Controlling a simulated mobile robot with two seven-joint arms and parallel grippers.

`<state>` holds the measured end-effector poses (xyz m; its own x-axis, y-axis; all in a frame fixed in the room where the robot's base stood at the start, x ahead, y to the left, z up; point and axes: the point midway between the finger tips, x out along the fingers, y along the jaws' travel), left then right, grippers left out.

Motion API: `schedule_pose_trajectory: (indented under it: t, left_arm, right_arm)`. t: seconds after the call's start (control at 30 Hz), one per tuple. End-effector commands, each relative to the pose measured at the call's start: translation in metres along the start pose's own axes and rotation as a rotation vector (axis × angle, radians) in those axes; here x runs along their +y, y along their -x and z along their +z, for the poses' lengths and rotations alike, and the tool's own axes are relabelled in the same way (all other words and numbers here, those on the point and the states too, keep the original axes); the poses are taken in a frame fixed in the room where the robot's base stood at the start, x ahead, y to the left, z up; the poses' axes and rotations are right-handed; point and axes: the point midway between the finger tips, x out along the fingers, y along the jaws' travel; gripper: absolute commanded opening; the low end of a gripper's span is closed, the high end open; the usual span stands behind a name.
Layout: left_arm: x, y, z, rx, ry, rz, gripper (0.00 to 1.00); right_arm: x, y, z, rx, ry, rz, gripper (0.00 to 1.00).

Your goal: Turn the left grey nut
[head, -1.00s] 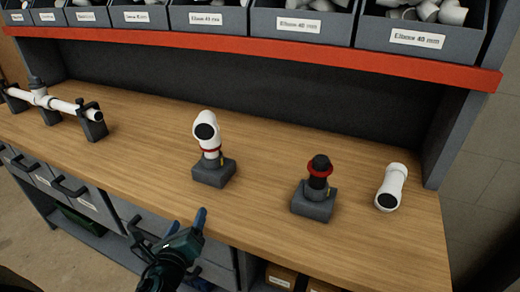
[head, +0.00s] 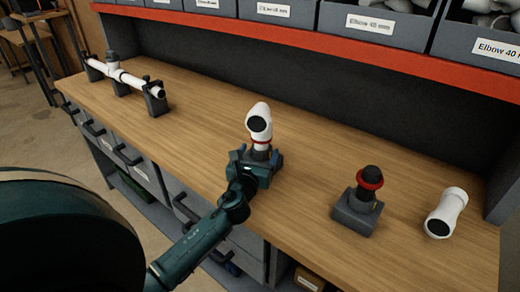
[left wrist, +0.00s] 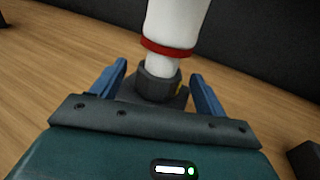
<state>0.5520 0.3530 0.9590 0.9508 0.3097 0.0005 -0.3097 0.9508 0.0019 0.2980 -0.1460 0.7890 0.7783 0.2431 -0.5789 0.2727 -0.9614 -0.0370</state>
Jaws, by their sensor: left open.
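The left grey nut (left wrist: 157,88) shows in the left wrist view as a dark grey collar with a yellow mark at its right side. It sits around a white pipe, below a red ring (left wrist: 167,47). In the head view the white elbow (head: 259,112) stands upright above it, on a grey block (head: 276,163); the nut is mostly hidden there by my gripper. My left gripper (left wrist: 160,86) is open, its blue fingers on either side of the nut with visible gaps. It also shows in the head view (head: 261,157). My right gripper is not in view.
A second grey block (head: 352,218) with a black stub and red ring stands to the right. A loose white elbow (head: 446,212) lies farther right. A white pipe assembly (head: 125,76) rests on supports at the left. A red-edged shelf with bins hangs above the bench.

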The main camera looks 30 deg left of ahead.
Motion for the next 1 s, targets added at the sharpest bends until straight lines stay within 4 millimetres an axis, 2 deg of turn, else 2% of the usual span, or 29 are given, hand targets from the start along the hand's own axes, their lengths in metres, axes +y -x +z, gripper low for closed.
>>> schedule_pose_trajectory:
  t: [0.2,0.47,1.0]
  left_arm:
    - [0.000,-0.016,0.000,0.001,0.002,-0.001,0.74]
    - [0.000,-0.017,-0.001,0.001,0.002,-0.001,0.74]
    - [0.000,-0.017,-0.001,0.001,0.002,-0.001,0.31]
  right_arm:
    - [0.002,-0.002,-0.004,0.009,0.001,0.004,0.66]
    - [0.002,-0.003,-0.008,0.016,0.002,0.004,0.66]
    - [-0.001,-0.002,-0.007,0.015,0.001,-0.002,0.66]
